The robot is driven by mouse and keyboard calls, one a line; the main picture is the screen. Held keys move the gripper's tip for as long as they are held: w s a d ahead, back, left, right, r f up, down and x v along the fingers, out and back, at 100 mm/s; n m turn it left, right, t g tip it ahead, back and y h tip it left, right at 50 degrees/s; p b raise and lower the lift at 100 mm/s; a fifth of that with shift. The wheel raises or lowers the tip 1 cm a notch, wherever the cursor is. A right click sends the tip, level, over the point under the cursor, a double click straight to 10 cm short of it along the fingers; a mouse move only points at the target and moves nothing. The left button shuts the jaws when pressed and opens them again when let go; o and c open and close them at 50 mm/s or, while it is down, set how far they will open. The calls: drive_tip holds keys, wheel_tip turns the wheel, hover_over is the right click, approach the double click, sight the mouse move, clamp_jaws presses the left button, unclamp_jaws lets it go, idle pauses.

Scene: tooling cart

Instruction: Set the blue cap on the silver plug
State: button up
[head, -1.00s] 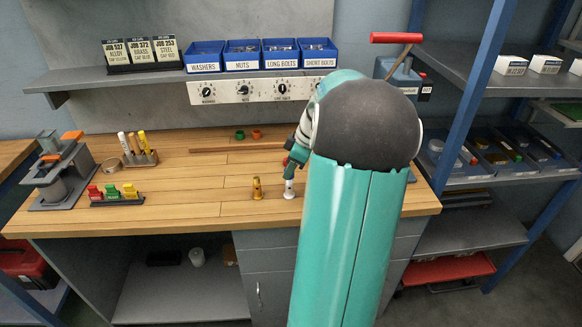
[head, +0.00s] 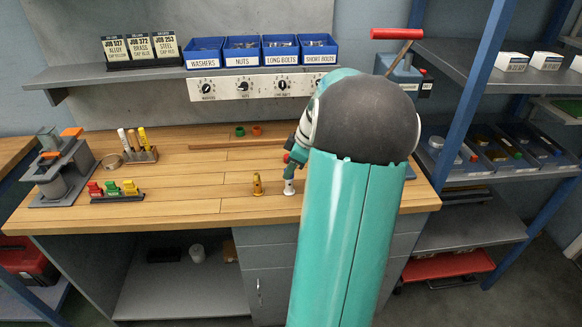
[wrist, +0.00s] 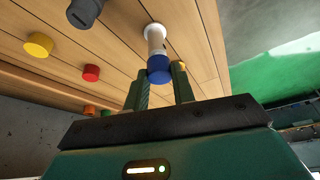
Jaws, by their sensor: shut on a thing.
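The silver plug (head: 289,188) stands upright on the wooden bench, right of a brass-coloured plug (head: 257,185). My gripper (head: 289,174) is right above the silver plug, pointing down. In the wrist view my gripper (wrist: 160,88) is shut on the blue cap (wrist: 159,72), which sits between its fingers. The silver plug (wrist: 155,40) lines up with the cap there, and its upper end meets the cap's edge in the picture. I cannot tell whether the cap is seated or just above. The cap is hidden in the head view.
A rack of coloured caps (head: 117,197) and a pen holder (head: 140,157) stand at the left. Green (head: 240,132) and orange (head: 257,132) pieces lie at the back. Blue bins (head: 204,55) sit on the shelf above.

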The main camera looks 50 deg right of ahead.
idle(0.3)
drive_tip(key=o, duration=1.5)
drive_tip(key=shift+r, duration=3.5)
